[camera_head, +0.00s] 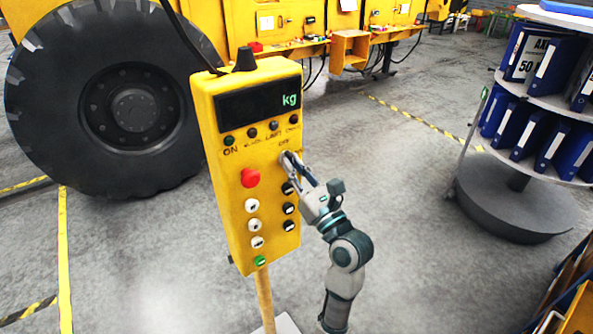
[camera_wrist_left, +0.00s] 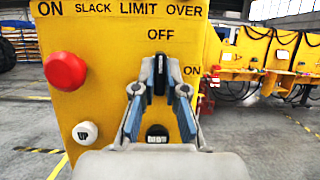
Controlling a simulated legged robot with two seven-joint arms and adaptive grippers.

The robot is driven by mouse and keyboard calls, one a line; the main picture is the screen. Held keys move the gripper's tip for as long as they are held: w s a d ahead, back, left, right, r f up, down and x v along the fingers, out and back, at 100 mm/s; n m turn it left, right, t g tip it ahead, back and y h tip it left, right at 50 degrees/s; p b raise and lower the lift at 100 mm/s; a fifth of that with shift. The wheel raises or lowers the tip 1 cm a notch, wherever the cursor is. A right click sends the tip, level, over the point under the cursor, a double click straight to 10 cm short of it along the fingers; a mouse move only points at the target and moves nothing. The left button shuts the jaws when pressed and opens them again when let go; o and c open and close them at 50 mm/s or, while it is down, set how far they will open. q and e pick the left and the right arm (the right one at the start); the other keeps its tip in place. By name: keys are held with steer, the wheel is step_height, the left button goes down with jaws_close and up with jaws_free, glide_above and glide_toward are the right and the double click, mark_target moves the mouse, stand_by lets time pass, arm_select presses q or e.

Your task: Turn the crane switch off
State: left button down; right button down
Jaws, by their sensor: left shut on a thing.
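The yellow crane control box (camera_head: 232,160) stands on a yellow post in the head view. Its crane switch, a black knob (camera_wrist_left: 160,72), sits between the OFF label above and the ON label at its right. In the left wrist view the knob stands upright, its upper end towards OFF. My left gripper (camera_head: 289,160) reaches the front of the box near its right edge. In the left wrist view the left gripper (camera_wrist_left: 161,88) has its fingertips closed on both sides of the knob. In the head view the fingers hide the knob. My right gripper is not in view.
A red button (camera_head: 250,177) is left of the switch, with white buttons (camera_head: 252,205) and black buttons (camera_head: 289,208) below. A dark display (camera_head: 258,105) reads kg. A large tyre (camera_head: 110,100) stands behind. A round shelf of blue binders (camera_head: 520,205) is at right. Grey floor lies between.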

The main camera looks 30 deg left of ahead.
arm_select(q)
steer(key=shift+r, duration=0.15)
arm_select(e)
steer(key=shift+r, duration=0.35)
arm_select(q)
steer(key=c, duration=1.2)
jaws_free()
steer(key=shift+w, duration=0.2)
steer(key=shift+s+d+f, duration=0.15)
steer(key=shift+s+d, duration=0.7)
steer(key=shift+d, duration=1.2)
steer(key=shift+s+d+f, duration=0.15)
steer(key=shift+s+d, duration=0.65)
steer(key=shift+d, duration=1.2)
steer(key=shift+s+d+f, duration=0.15)
steer(key=shift+s+d, duration=0.7)
steer(key=shift+d, duration=1.2)
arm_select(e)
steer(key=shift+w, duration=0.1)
